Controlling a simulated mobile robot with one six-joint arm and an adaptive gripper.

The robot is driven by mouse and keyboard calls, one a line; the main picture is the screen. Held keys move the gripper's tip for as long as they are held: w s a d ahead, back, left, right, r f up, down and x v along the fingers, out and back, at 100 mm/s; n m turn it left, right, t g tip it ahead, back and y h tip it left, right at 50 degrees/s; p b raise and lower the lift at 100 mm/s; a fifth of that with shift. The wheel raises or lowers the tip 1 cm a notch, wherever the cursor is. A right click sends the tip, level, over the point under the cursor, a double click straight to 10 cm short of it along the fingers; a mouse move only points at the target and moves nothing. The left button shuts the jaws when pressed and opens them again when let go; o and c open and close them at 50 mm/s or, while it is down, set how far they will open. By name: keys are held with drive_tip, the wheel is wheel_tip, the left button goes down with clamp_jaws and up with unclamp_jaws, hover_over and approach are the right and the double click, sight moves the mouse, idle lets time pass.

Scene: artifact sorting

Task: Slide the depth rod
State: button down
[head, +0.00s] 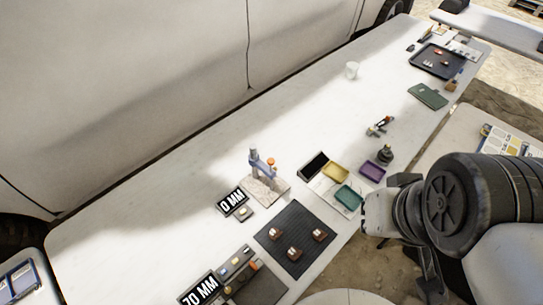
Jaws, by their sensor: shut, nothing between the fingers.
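A small blue-grey measuring stand (263,172) with an orange knob (271,161) stands upright on a speckled base plate (268,193) at the middle of the long table. The depth rod cannot be told apart from the stand at this size. A black sign reading "0 MM" (232,201) stands beside its base. My gripper (372,215) is at the table's front edge, right of the stand and well apart from it. It is shut and empty, and my arm partly hides its fingers.
A dark mat (267,233) bears several brown pieces. Yellow (335,172), teal (348,198) and purple (372,171) trays lie near my gripper. A "70 MM" sign (199,290) stands front left. The table's left part (130,220) is clear.

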sight(271, 160)
drive_tip(key=c, duration=2.4)
unclamp_jaws()
